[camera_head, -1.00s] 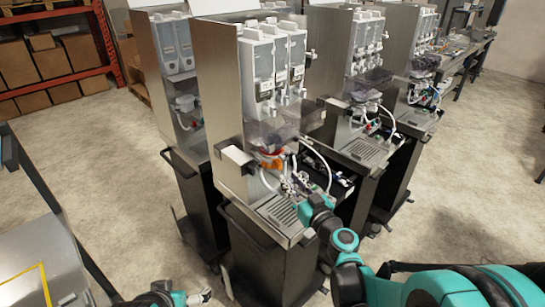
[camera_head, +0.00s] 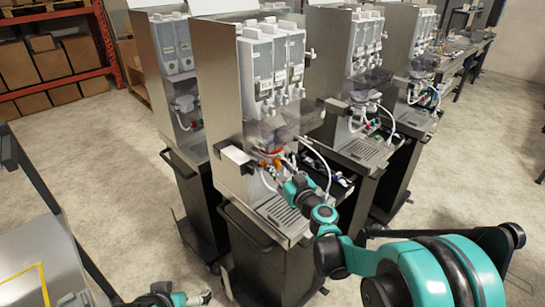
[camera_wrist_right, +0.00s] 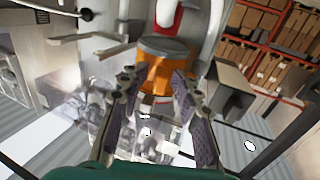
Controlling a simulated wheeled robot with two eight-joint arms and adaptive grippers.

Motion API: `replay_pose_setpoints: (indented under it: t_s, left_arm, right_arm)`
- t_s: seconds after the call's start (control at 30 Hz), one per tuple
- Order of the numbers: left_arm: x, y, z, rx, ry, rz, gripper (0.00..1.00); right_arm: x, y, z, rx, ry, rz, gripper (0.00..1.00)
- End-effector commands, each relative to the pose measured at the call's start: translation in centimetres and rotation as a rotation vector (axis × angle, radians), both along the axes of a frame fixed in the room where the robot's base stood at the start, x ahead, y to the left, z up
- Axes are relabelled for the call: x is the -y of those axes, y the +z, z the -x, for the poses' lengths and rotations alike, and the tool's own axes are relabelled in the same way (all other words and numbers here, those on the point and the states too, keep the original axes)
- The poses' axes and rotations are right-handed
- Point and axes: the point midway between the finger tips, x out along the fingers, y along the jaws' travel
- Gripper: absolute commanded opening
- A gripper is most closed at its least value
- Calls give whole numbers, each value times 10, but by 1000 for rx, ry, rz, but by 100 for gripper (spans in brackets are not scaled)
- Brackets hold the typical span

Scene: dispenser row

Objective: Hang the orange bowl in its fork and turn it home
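The orange bowl (camera_wrist_right: 158,72) hangs upright below a red part at the dispenser front in the right wrist view, with a grey top. In the head view only small orange patches (camera_head: 290,160) show near the red part (camera_head: 270,152). My right gripper (camera_wrist_right: 154,80) is open, its two fingers on either side of the bowl, the right fingertip overlapping its edge. I cannot tell whether they touch it. In the head view my right gripper (camera_head: 284,172) is small, in front of the dispenser. The fork is not clearly visible. My left gripper (camera_head: 200,298) shows at the bottom edge, partly cut off.
The dispenser's drip tray (camera_head: 284,214) lies below the gripper. White hoses hang close by. More dispensers stand alongside.

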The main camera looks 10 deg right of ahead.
Motion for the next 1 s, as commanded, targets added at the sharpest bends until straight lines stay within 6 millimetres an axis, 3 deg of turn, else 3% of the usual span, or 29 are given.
replay_pose_setpoints:
  t_s: [0.03,0.1,1.0]
  left_arm:
    - [0,0,0,0,0,0,96]
    - [0,0,0,0,0,0,96]
    - [0,-2,0,0,0,0,96]
  right_arm:
    - [-1,1,-1,0,2,-1,19]
    - [-1,1,-1,0,2,-1,0]
    - [-4,-1,2,0,7,1,0]
